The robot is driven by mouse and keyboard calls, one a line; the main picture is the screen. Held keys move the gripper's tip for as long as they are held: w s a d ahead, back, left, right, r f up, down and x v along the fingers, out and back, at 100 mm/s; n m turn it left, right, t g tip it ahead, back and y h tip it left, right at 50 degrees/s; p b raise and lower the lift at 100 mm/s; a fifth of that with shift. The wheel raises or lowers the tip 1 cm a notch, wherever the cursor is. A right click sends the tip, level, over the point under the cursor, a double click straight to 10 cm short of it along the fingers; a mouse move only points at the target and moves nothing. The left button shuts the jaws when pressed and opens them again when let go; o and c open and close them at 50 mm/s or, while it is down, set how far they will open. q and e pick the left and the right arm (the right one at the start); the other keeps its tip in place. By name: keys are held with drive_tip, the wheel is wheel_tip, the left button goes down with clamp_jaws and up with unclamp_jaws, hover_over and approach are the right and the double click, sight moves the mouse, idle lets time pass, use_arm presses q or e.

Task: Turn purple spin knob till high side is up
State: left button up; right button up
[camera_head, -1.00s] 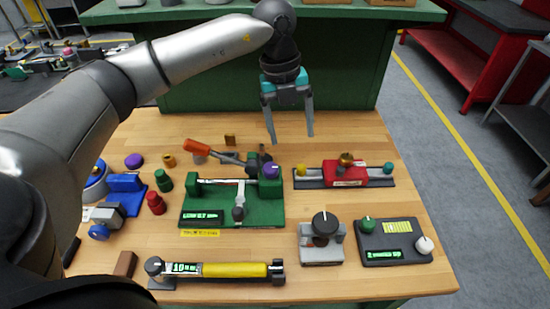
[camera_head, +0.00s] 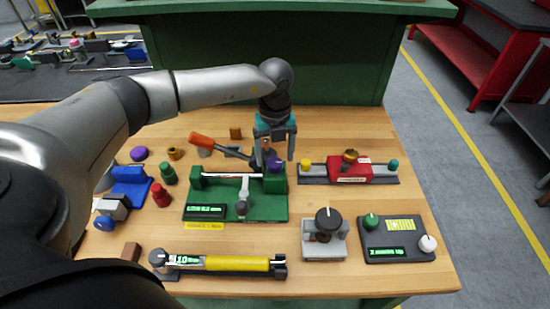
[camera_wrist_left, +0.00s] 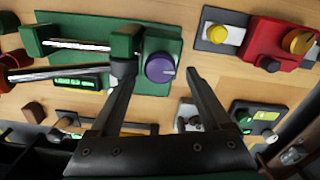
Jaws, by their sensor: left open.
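The purple spin knob (camera_head: 275,163) sits on top of the right block of the green fixture (camera_head: 262,210). In the left wrist view the knob (camera_wrist_left: 160,69) shows as a round purple cap with a small pale mark toward its right side. My left gripper (camera_head: 275,156) points down over the knob. Its fingers are open, one on each side of the knob in the left wrist view (camera_wrist_left: 158,78). I cannot tell whether either finger touches it. The fixture's small green display (camera_head: 206,211) is lit, but its text is too small to read surely. My right gripper is not in view.
An orange-handled lever (camera_head: 207,142) rises just left of the gripper. A red block on a grey rail (camera_head: 349,172) stands to the right. A black-knobbed unit (camera_head: 325,235), a dark panel (camera_head: 397,240) and a yellow cylinder (camera_head: 225,264) are nearer.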

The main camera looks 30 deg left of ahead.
use_arm(q)
drive_tip(key=shift+f, duration=0.9)
drive_tip(key=shift+c, duration=0.2)
clamp_jaws()
